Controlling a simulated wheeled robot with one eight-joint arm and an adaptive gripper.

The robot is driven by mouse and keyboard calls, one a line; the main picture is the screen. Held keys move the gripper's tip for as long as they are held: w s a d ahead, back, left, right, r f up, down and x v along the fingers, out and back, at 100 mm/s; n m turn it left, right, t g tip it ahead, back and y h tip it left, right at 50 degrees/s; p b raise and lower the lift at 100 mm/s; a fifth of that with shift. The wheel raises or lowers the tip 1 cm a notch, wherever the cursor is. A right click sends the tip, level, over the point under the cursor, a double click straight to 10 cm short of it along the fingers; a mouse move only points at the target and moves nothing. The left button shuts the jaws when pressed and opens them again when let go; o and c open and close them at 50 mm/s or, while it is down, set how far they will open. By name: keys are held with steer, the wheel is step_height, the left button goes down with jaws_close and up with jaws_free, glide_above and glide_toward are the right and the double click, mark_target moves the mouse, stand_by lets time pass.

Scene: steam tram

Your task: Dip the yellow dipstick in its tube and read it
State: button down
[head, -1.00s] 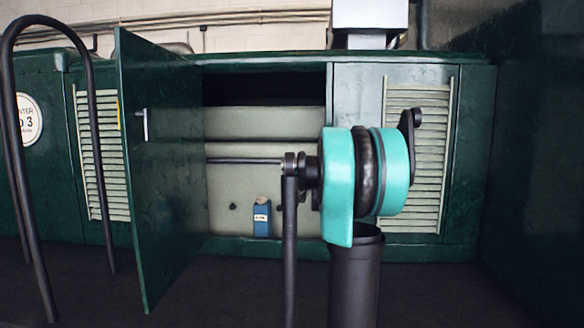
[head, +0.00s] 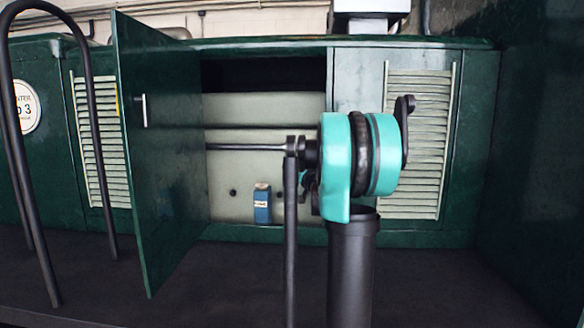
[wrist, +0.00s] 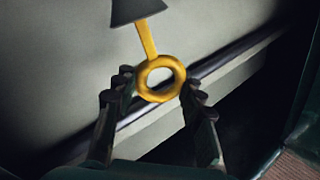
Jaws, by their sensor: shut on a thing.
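The yellow dipstick shows in the wrist view, its round ring handle (wrist: 160,78) between the tips of my gripper (wrist: 158,92). My gripper is shut on this ring. The dipstick's flat yellow stem runs from the ring, up in the picture, to the wide end of a dark cone-shaped mouth (wrist: 138,10), which looks like the tube's mouth. The stem beyond the cone's edge is hidden, and no markings can be read on the visible part.
A green cabinet door (head: 160,165) stands open at left. Inside the open compartment, a blue can (head: 262,203) stands on its floor in front of a pale panel (head: 235,180). A dark rod (head: 250,128) crosses it. Louvred panels flank it, and a dark handrail (head: 92,140) stands at far left.

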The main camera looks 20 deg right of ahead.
steer(key=shift+f, duration=1.3)
steer(key=shift+r, duration=0.1)
